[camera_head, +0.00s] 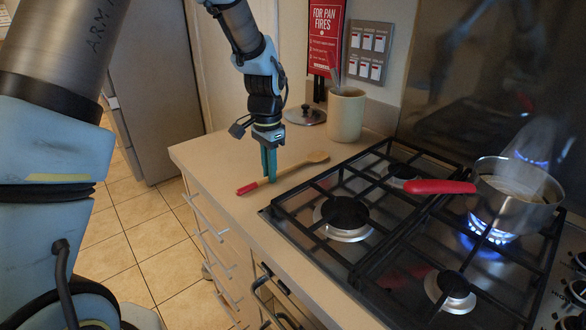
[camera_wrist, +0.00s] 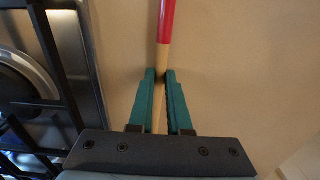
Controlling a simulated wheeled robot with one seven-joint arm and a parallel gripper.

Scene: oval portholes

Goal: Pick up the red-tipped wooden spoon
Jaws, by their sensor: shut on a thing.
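The red-tipped wooden spoon (camera_head: 292,170) lies along the counter left of the stove in the head view, its red handle end toward the front left and its bowl toward the back right. My gripper (camera_head: 268,177) points down at the spoon, its green fingers on either side of the handle near the red part. In the wrist view, the gripper (camera_wrist: 160,75) is shut on the bare wood just below the red end (camera_wrist: 166,22) of the spoon. The spoon looks to be at counter level; I cannot tell any gap beneath it.
A gas stove (camera_head: 345,238) stands to the right, with a red-handled pot (camera_head: 518,205) over a lit blue flame. A cream utensil crock (camera_head: 345,117) and a lid (camera_head: 305,115) are behind. The counter's front left edge is close to the spoon.

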